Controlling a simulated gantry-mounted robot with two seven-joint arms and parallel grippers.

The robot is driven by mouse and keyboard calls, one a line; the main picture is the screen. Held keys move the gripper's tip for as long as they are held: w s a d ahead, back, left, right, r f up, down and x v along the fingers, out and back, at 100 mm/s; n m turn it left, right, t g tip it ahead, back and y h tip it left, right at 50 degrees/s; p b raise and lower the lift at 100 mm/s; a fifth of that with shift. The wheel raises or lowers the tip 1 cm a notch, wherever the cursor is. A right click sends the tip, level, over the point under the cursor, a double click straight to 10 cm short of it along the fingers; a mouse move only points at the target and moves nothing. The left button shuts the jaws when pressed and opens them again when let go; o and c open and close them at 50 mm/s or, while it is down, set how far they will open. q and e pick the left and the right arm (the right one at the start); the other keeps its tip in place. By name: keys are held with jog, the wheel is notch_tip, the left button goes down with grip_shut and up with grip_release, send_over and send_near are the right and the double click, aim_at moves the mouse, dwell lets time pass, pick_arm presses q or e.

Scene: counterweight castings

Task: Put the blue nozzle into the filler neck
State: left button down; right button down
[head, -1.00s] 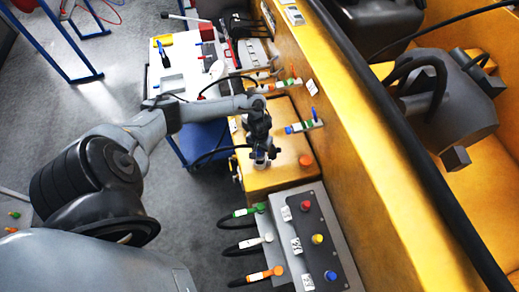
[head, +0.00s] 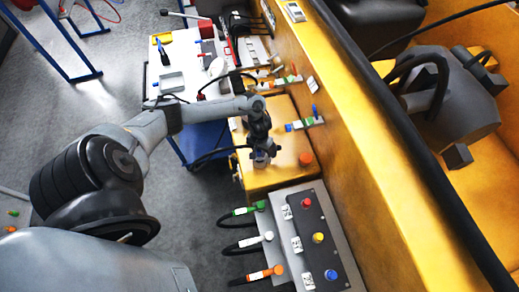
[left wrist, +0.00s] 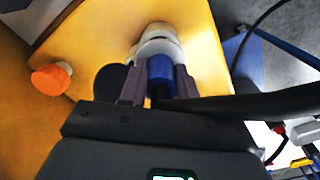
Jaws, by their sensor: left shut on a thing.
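My left gripper (head: 264,149) is over the yellow housing in the head view, shut on the blue nozzle. In the left wrist view, the blue nozzle (left wrist: 161,69) sits between the two fingers of the gripper (left wrist: 155,82). The pale filler neck (left wrist: 157,38) stands directly beyond the nozzle, in line with it. The nozzle's far end meets the neck's opening in this view; I cannot tell how deep it sits. In the head view the neck (head: 261,162) shows just below the fingers. A dark hose (head: 214,155) runs left from the gripper. My right gripper is out of view.
An orange cap (head: 306,159) stands on the yellow housing (head: 283,118) right of the gripper. A grey panel (head: 318,240) with coloured buttons lies nearer, with green, white and orange nozzles beside it. A long yellow wall (head: 375,170) rises on the right.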

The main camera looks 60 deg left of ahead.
aim_at(259, 154)
pick_arm(q)
jog(key=shift+f+b, duration=0.9)
jog(key=shift+f, duration=0.8)
jog(key=c, duration=0.7)
grip_release()
jog(key=shift+r, duration=0.1)
notch_tip(259, 154, up, 11)
jog(key=shift+f+p, duration=0.1)
jog(key=shift+p, duration=0.3)
